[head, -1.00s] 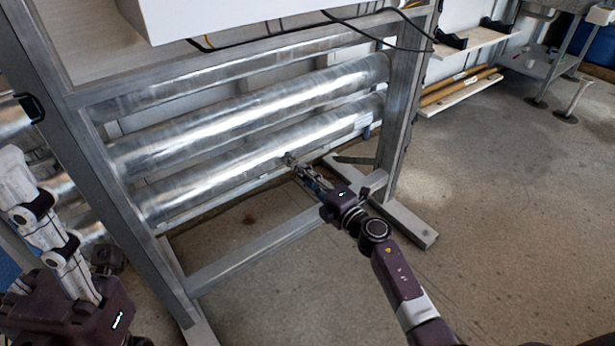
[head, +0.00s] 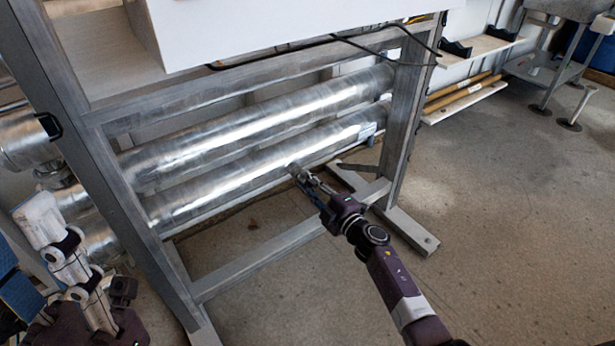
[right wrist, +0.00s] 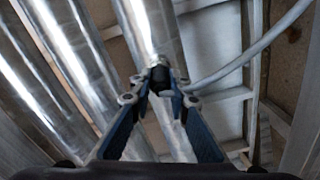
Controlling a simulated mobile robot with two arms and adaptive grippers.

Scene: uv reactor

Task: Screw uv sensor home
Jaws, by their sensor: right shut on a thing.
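The uv sensor (right wrist: 160,76) is a small dark cylindrical piece between the fingertips in the right wrist view, against the lower shiny reactor tube (head: 240,180). My right gripper (head: 300,174) is shut on it at the tube's lower front side; it also shows in the right wrist view (right wrist: 159,90), with blue fingers on both sides. The gripper and the sensor's small size hide how deep the sensor sits. My left arm is at the lower left of the head view, away from the tubes. The state of its jaws is unclear.
A grey metal frame (head: 399,115) surrounds the stacked tubes, with a low crossbar (head: 270,250) below the gripper. A white cabinet (head: 260,25) overhangs them, with black cables. A grey hose (right wrist: 240,65) runs beside the sensor. The floor at right is open.

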